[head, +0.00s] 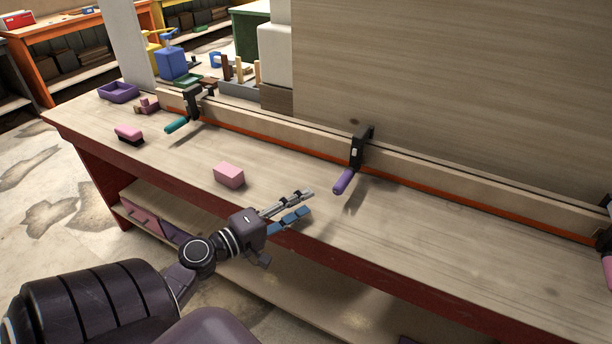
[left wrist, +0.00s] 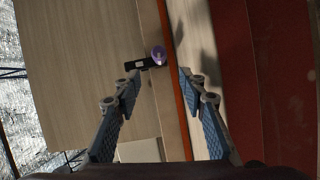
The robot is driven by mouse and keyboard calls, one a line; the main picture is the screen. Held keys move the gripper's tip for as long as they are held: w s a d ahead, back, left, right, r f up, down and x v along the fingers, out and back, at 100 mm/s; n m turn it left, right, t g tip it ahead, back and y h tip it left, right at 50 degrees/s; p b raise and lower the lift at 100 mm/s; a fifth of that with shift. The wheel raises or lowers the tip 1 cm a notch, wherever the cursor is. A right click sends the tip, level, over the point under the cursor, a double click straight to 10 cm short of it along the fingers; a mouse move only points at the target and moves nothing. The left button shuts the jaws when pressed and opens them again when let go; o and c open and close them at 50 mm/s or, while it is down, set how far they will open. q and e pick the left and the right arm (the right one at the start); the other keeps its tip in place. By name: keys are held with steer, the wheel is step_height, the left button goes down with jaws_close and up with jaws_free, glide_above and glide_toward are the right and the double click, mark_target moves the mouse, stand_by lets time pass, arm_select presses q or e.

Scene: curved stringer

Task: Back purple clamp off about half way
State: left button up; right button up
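The purple clamp (head: 356,158) is a black clamp with a purple handle, fixed on the long wooden strip at the back of the bench. Its purple handle (head: 343,181) points toward the front of the bench. In the left wrist view the handle end (left wrist: 158,54) shows between and beyond the fingertips. My left gripper (head: 306,202) is open and empty above the bench's front part, left of the handle and apart from it. Its two fingers also show spread in the left wrist view (left wrist: 157,80). My right gripper is not in view.
A teal-handled clamp (head: 191,102) is farther left on the strip, and a pink-handled clamp (head: 606,240) is at the right edge. A pink block (head: 229,175) and a pink brush (head: 129,134) lie on the bench. A tall wooden panel (head: 460,90) stands behind the strip.

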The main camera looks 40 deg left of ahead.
mark_target(342, 185)
arm_select(q)
steer(key=w+r+m+p, duration=0.1)
steer(key=p, duration=0.1)
steer(key=w+r+m+p, duration=0.1)
steer(key=p, duration=0.1)
steer(key=shift+w+d+r+m+g+y, duration=0.15)
steer(key=shift+d+m+g+y, duration=0.15)
steer(key=shift+d+y, duration=0.1)
steer(key=w+m+p, duration=0.1)
steer(key=p, duration=0.1)
steer(key=w+d+m+g+y+p, duration=0.1)
steer(key=w+p, duration=0.1)
steer(key=shift+d+m, duration=0.1)
steer(key=shift+m, duration=0.2)
steer(key=shift+w+d+f+g, duration=0.1)
steer(key=shift+f+g, duration=0.1)
steer(key=shift+g, duration=0.1)
steer(key=shift+w+f, duration=0.3)
steer(key=shift+w, duration=0.25)
steer(key=p+x, duration=0.1)
steer(key=x, duration=0.6)
steer(key=shift+s, duration=0.1)
steer(key=shift+f, duration=0.1)
